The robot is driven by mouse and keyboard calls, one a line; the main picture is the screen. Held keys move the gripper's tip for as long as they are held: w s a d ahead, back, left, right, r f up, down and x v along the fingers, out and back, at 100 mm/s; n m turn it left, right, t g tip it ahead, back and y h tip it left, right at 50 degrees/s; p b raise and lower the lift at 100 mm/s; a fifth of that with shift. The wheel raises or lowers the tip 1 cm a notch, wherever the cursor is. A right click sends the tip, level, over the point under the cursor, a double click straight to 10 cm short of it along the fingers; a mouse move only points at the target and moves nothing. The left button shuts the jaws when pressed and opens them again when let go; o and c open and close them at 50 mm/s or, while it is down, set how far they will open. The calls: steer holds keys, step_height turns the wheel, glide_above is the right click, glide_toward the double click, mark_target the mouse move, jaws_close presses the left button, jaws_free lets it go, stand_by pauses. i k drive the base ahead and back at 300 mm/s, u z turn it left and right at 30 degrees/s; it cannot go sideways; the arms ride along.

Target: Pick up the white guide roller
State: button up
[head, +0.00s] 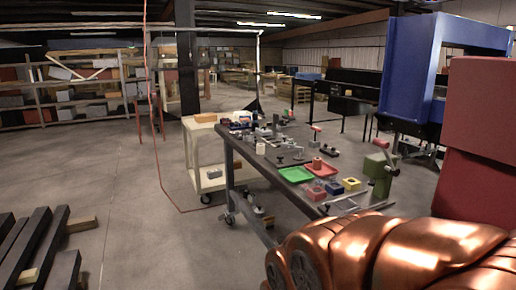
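I cannot pick out the white guide roller with certainty. A grey wheeled workbench (262,176) carries many small parts, too small to tell apart well. A small pale block-like part (260,147) stands near its middle left edge; I cannot tell whether it is a roller. My gripper is not in view. A copper-coloured part of my own arm fills the lower right and hides the near right end of the bench.
A green tray (295,174) and a red tray (322,168) lie on the bench, with a green vise (380,170) at its near right. A cream cart (199,152) stands behind left. Dark beams (38,245) lie lower left. A blue machine frame (408,70) stands right.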

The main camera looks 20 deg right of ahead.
mark_target(260, 147)
steer(key=i, duration=2.95)
steer(key=z, duration=2.05)
steer(key=i, duration=0.8)
steer(key=u, duration=2.1)
